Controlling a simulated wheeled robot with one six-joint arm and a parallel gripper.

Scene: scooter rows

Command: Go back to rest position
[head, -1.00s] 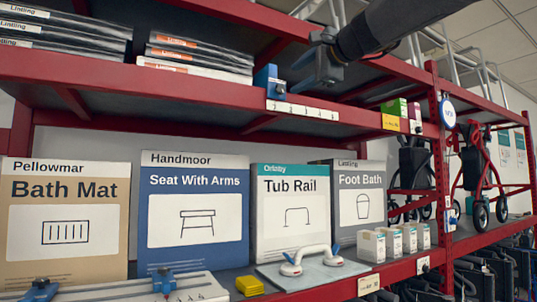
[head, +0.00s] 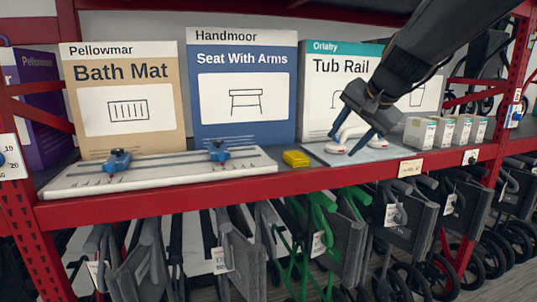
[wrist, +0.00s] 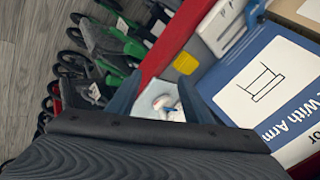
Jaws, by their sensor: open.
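My gripper (head: 346,142) is open and empty, pointing down in front of the Tub Rail box. Its two blue fingers overlap a white grab handle with red parts (head: 350,134) on a pale board (head: 385,153); I cannot tell from the head view whether they touch it. In the wrist view the open fingers (wrist: 158,92) stand to either side of that handle (wrist: 165,103), which looks some way beyond them. My dark arm reaches in from the upper right of the head view.
Boxes line the red shelf: Bath Mat (head: 128,125), Seat With Arms (head: 242,120), Tub Rail (head: 322,72). A white board with blue clamps (head: 160,172), a yellow block (head: 296,158) and small white cartons (head: 419,133) stand near the front edge. Folded walkers (head: 320,235) hang below.

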